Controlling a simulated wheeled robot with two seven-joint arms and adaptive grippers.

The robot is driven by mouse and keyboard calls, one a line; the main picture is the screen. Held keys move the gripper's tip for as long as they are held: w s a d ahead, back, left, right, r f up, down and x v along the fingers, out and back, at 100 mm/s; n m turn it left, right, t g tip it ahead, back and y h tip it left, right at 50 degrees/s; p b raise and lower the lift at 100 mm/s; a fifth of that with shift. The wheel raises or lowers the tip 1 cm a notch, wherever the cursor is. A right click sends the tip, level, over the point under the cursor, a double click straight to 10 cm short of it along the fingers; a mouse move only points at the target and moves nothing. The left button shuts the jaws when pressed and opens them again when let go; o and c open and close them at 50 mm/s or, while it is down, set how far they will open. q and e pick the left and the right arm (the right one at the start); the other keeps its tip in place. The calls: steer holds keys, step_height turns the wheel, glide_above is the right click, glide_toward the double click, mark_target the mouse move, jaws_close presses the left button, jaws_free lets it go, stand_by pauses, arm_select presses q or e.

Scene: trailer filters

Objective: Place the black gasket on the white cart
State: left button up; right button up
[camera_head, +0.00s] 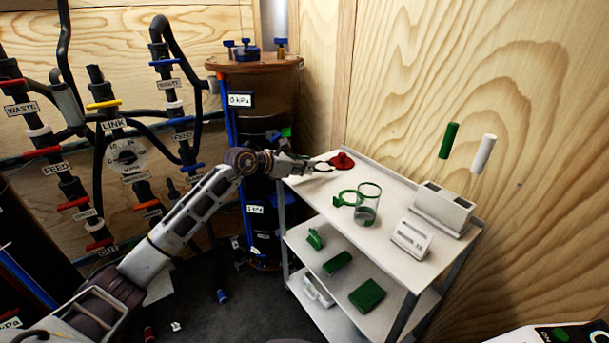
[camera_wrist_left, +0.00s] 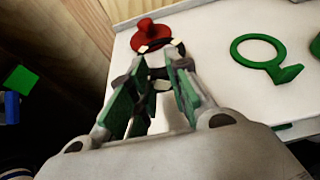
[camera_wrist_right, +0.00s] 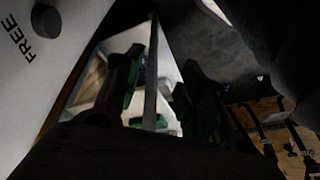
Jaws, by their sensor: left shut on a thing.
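The black gasket (camera_head: 323,168) is a thin dark ring, small in the head view. My left gripper (camera_head: 309,165) is shut on it, above the back left corner of the white cart (camera_head: 392,186). In the left wrist view, the green-padded fingers of this gripper (camera_wrist_left: 157,66) pinch the gasket (camera_wrist_left: 181,48), partly hidden by the fingertips. A red flanged part (camera_head: 342,161) stands on the cart top just beyond it. My right gripper (camera_wrist_right: 160,78) shows only in its own wrist view, with its fingers apart and nothing seen held.
Green parts (camera_head: 367,294) lie on lower shelves. A dark filter vessel (camera_head: 262,100) stands left of the cart. The cart top's front left is clear.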

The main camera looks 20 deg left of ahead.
mark_target(304, 182)
arm_select(q)
step_height(304, 182, down, 3)
steer(key=shift+r+b, duration=0.1)
steer(key=shift+b, duration=0.3)
arm_select(e)
steer(key=shift+x, duration=1.2)
arm_select(q)
steer(key=shift+f, duration=0.25)
arm_select(e)
steer(key=shift+w+a+r+t, duration=0.1)
steer(key=shift+a+r+t, duration=0.1)
steer(key=shift+t, duration=0.1)
arm_select(q)
steer(key=o, duration=0.8)
arm_select(e)
steer(key=shift+f, duration=0.1)
arm_select(q)
steer(key=shift+o, duration=0.2)
steer(key=shift+r, duration=0.15)
